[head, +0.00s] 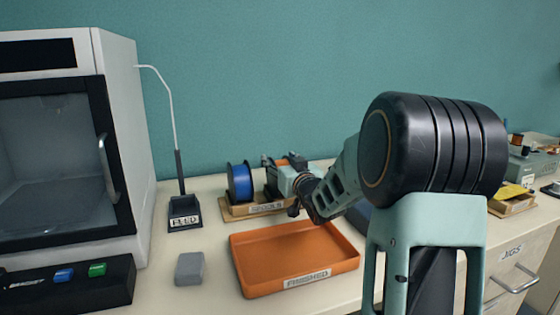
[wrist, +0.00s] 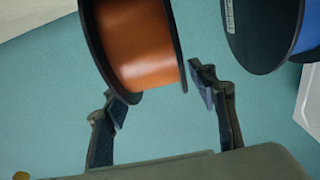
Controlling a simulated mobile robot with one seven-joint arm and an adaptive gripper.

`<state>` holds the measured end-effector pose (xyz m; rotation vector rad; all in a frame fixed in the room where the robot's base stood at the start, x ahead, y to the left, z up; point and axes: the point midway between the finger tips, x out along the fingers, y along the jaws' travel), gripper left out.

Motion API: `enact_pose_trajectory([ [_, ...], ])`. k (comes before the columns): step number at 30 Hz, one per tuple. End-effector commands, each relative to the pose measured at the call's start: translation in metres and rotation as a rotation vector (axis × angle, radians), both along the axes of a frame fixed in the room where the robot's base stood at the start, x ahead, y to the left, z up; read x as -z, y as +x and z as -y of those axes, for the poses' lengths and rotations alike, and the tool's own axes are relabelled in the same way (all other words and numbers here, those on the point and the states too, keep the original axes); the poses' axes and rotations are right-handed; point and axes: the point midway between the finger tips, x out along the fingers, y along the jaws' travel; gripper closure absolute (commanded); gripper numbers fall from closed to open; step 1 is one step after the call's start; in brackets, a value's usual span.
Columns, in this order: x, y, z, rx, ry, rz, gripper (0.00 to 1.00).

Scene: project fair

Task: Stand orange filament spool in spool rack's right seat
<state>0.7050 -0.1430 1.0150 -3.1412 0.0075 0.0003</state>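The orange filament spool (wrist: 140,45) shows in the wrist view, its black flanges on either side of the orange winding. It lies between and just beyond the fingertips of my gripper (wrist: 160,90). The fingers are spread, with a visible gap between the right finger and the near flange; contact on the left is unclear. In the head view my gripper (head: 298,190) is over the right part of the wooden spool rack (head: 230,213), and hides most of the orange spool and the right seat. A blue spool (head: 240,182) stands in the rack's left seat; it also shows in the wrist view (wrist: 308,30).
An orange tray (head: 295,255) marked FINISHED lies in front of the rack. A grey block (head: 189,268) and a black FEED stand (head: 184,211) are to the left, beside the printer (head: 125,130). The teal wall (head: 250,70) is close behind.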

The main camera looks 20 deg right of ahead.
Motion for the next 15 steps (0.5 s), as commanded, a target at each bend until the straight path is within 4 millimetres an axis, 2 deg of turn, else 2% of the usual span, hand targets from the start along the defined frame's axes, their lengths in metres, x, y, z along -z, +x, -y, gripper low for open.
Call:
enact_pose_trajectory([
  [11,-0.006,0.0,0.0,0.0,0.0,0.0,0.46],
  [15,-0.005,-0.017,0.0,0.001,-0.001,0.0,0.46],
])
